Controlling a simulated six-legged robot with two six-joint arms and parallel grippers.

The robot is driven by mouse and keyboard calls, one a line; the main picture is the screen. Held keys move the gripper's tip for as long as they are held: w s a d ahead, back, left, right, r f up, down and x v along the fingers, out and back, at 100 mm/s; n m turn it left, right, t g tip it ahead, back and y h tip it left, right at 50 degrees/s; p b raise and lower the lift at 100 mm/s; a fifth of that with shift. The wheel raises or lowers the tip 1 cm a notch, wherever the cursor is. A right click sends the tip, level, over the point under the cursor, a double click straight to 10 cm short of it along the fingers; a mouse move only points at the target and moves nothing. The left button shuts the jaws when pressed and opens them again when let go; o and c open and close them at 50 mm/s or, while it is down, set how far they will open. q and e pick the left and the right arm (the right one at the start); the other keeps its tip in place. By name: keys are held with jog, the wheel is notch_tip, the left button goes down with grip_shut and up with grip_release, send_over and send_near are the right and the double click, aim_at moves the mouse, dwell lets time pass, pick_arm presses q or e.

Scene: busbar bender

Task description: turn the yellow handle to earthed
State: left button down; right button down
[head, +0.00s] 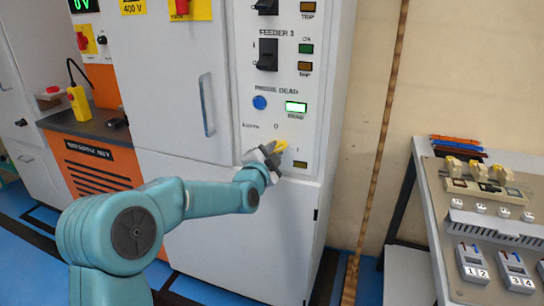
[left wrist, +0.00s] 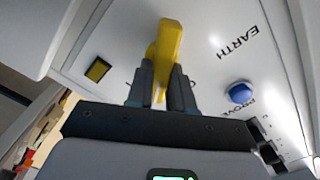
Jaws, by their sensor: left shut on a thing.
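The yellow handle (head: 281,146) is on the lower part of the white panel, below the blue button and the lit green indicator. My left gripper (head: 264,155) is at the handle, and its fingers hide part of it. In the left wrist view the yellow handle (left wrist: 168,45) stands between the two dark fingers of my left gripper (left wrist: 160,85), which are shut on it. The EARTH lettering (left wrist: 236,42) is to its right in that view. The handle's exact angle against the markings is hard to tell. My right gripper is not in view.
A blue button (head: 260,102) and a green lit indicator (head: 296,108) are just above the handle. A cabinet door with a bar handle (head: 207,105) is to the left. A bench (head: 425,185) with parts stands at the right, and bare wall lies between.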

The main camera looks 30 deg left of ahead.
pick_arm(q)
jog(key=m, duration=0.3)
jog(key=shift+m, duration=0.3)
jog(key=shift+m+b, duration=0.3)
jog(key=shift+m, duration=1.3)
jog(key=c, duration=1.2)
grip_release()
jog(key=shift+o, duration=1)
jog(key=shift+w+f, duration=0.1)
jog(key=shift+f, duration=0.1)
jog(key=v, duration=1.6)
jog(key=shift+d, duration=0.2)
